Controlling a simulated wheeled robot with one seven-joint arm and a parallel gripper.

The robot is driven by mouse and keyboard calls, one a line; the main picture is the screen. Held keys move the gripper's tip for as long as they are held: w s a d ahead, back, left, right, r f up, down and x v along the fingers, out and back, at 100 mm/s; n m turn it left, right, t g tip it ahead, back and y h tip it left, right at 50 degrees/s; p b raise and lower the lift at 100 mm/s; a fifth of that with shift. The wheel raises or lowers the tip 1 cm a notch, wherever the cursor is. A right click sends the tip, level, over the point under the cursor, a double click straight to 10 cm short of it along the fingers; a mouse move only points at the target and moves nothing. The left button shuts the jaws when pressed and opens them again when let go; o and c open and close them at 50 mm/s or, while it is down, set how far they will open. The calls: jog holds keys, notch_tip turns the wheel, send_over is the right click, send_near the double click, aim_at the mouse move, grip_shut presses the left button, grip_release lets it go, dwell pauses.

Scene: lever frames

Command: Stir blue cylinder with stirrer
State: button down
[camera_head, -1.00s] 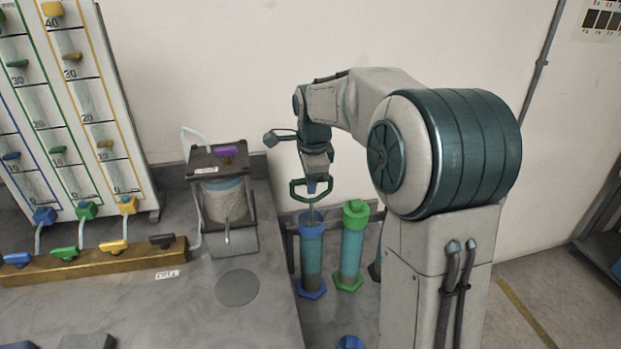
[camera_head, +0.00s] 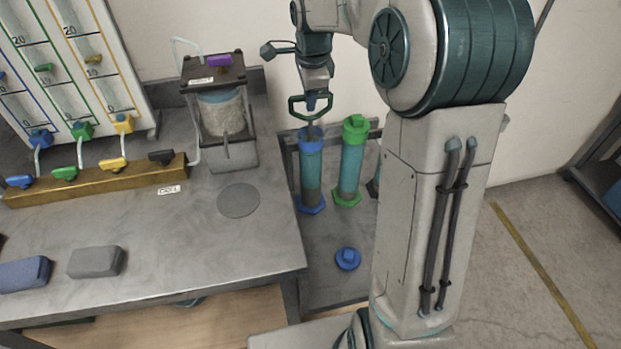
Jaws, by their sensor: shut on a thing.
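The blue cylinder (camera_head: 312,172) stands upright on its blue foot, with a blue collar at its open top. My gripper (camera_head: 311,108) is directly above the collar, pointing down. It is shut on the stirrer (camera_head: 311,125), a thin rod that shows only as a short piece between the fingers and the cylinder's mouth. The rod goes down into the mouth; its lower end is hidden inside. A loose blue cap (camera_head: 348,258) lies in front of the cylinder on the lower surface.
A green cylinder (camera_head: 351,165) with its green cap on stands close to the right, with another dark one partly hidden behind my body. The grey bench (camera_head: 200,235) at left carries a clamped jar (camera_head: 221,118), a valve manifold (camera_head: 95,180) and two blocks. A column panel (camera_head: 75,60) stands behind.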

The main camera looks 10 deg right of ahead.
jog(key=shift+r+p, duration=2.85)
jog(key=shift+r, duration=0.9)
notch_tip(320, 180, up, 6)
jog(key=p, duration=0.4)
jog(key=shift+f, duration=0.15)
notch_tip(320, 180, down, 8)
jog(key=b, duration=0.5)
jog(key=shift+r, duration=0.25)
jog(key=shift+f, duration=0.1)
